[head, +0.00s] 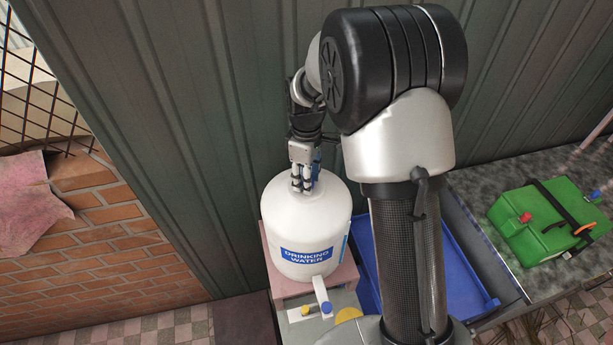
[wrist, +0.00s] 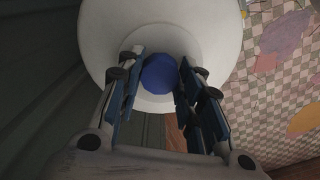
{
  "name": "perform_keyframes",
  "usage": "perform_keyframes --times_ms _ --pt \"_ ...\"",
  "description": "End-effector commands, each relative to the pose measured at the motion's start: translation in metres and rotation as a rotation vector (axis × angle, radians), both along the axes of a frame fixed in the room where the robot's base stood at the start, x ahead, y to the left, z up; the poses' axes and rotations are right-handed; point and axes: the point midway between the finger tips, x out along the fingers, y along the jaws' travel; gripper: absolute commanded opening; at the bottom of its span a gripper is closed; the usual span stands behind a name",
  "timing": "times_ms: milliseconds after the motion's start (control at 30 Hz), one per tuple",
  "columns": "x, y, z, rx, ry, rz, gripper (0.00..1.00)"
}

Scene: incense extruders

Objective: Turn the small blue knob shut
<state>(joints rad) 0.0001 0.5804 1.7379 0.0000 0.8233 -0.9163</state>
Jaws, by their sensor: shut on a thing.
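A white water container (head: 303,222) with a blue "DRINKING WATER" label stands upright on a pinkish block beside the metal wall. My gripper (head: 302,186) points down at its top. In the wrist view a round blue knob (wrist: 160,75) sits on the white top, between my two fingers (wrist: 161,88), which are closed on its sides. In the head view the gripper mostly hides this knob, with only some blue showing behind the fingers. A white tap (head: 322,290) with a small blue end sticks out low on the container's front, clear of my gripper.
A blue tray (head: 440,284) lies to the right of the container, partly behind my arm. A green box (head: 543,222) with a red cap sits on the bench at the right. The corrugated wall (head: 195,130) is close behind; a brick wall (head: 110,230) is at left.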

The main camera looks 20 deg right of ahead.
Motion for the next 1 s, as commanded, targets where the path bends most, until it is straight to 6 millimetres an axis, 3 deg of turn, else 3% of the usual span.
perform_keyframes --times_ms 267,667,1000 --pt "0.0001 0.0001 0.0002 0.000 0.000 0.000 0.10" --pt "0.0001 0.0000 0.0001 0.000 0.000 -0.078 0.10" --pt "0.0003 0.0000 -0.0001 0.001 -0.001 -0.346 0.10"
